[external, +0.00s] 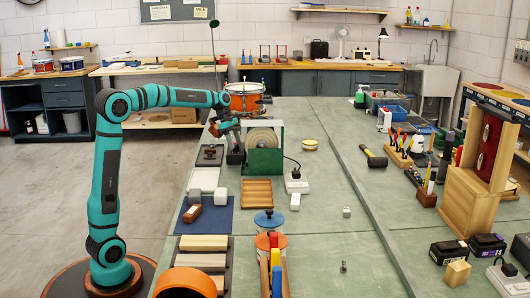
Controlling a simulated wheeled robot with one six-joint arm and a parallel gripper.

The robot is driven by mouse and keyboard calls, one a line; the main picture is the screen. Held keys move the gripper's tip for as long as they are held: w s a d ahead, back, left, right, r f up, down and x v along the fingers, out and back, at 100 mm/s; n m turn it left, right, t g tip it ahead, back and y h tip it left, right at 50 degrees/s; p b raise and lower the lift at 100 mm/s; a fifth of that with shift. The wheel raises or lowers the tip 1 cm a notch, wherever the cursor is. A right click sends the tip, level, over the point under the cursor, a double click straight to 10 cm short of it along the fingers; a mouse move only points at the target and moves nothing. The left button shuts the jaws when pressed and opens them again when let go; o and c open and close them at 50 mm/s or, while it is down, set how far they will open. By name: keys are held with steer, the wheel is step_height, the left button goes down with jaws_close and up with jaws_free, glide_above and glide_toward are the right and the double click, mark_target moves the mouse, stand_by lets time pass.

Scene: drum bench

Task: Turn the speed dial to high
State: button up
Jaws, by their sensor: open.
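A green machine (265,161) with a large pale round wheel (262,140) stands on the bench. No speed dial can be made out on it at this size, and its side towards my arm is partly hidden. My gripper (232,130) is open at the left of the wheel, close to the machine. I cannot tell whether it touches anything. A small dark upright part stands just below the gripper, beside the wheel.
A drum (246,97) stands behind the machine. A wooden tray (257,191) lies in front, with a white power strip (297,183) to its right. White blocks (204,179) lie on the left. A mallet (374,157) lies farther right. The bench's right middle is mostly clear.

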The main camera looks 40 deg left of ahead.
steer(key=shift+d+f, duration=0.2)
steer(key=shift+f, duration=0.35)
steer(key=c, duration=0.9)
steer(key=shift+c, duration=0.2)
steer(key=shift+w+r+m, duration=0.1)
steer(key=shift+m, duration=0.3)
steer(key=shift+m+g, duration=1.1)
steer(key=shift+m, duration=1.5)
